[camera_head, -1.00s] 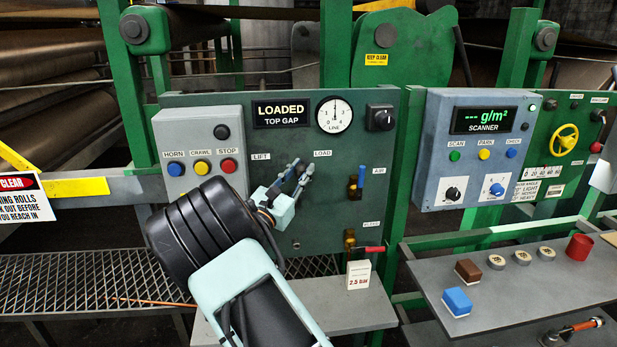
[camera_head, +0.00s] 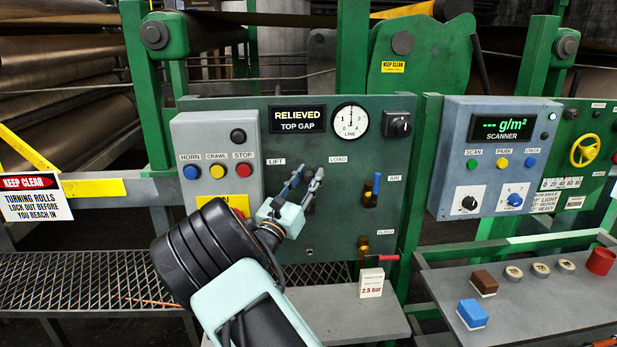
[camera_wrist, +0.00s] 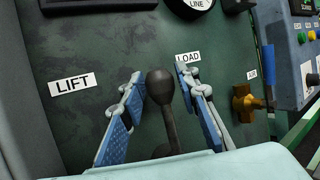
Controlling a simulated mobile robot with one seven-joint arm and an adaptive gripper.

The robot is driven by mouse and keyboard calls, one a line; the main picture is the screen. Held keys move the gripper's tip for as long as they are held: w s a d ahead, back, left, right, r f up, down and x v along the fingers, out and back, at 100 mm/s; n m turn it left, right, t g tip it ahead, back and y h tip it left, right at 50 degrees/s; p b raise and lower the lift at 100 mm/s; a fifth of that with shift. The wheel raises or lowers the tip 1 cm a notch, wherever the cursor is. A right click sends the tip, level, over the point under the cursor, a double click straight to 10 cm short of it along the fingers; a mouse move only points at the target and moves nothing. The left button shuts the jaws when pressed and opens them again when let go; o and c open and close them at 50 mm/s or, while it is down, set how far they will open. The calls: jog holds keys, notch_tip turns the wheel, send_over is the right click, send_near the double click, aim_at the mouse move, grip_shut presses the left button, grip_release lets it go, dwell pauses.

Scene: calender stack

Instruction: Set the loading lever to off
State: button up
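The loading lever (camera_wrist: 161,90) is a dark rod with a rounded knob, set on the green panel (camera_head: 340,235) between the LIFT label (camera_wrist: 72,84) and the LOAD label (camera_wrist: 187,58). In the wrist view it stands nearly upright. My gripper (camera_wrist: 165,115) is open, with one blue-padded finger on each side of the lever and a visible gap on both sides. In the head view, my gripper (camera_head: 306,178) largely hides the lever. The sign (camera_head: 297,119) above reads RELIEVED, TOP GAP.
A round LINE gauge (camera_head: 350,120) and a black knob (camera_head: 398,124) are above right. A blue-handled AIR valve (camera_head: 376,188) and a red-handled valve (camera_head: 380,257) are to the right. A button box (camera_head: 217,150) is at left. A 2.5 bar card (camera_head: 371,283) stands below.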

jog(key=v, duration=1.2)
